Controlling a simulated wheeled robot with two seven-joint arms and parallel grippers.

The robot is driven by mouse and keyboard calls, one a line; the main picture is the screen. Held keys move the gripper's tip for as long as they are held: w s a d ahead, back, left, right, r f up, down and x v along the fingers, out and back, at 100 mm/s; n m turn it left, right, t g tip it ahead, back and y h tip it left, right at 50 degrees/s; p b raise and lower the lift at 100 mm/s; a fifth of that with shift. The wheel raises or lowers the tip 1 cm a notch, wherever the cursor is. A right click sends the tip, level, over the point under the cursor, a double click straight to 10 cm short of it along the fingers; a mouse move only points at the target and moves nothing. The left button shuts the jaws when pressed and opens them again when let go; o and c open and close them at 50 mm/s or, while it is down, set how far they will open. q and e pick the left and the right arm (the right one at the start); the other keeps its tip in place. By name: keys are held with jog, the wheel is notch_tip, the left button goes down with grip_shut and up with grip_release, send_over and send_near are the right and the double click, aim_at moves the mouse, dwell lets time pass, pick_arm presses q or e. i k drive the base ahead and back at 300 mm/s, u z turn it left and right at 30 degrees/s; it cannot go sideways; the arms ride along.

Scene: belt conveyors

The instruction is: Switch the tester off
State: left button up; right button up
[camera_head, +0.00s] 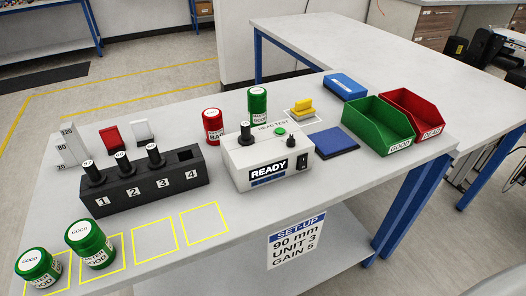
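The tester (240,172) is a white box in the middle of the table with a sign reading "READY" (268,170) on its front. A green button (280,131) and a black knob (291,142) are on its top. A small black switch (302,162) is on the front at the right; its position is too small to tell. A black-handled probe (245,132) stands upright in the tester's top left. Neither of my grippers is in view.
Left of the tester, a black rack (150,187) holds three probes; slot 4 is empty. A red jar (213,126) and a green jar (257,105) stand behind the tester. A blue pad (335,141) and green bin (378,125) lie right. Green jars (90,243) stand front left.

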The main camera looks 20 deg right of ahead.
aim_at(302, 160)
jog(key=u, duration=2.45)
jog(key=k, duration=1.85)
jog(key=z, duration=2.4)
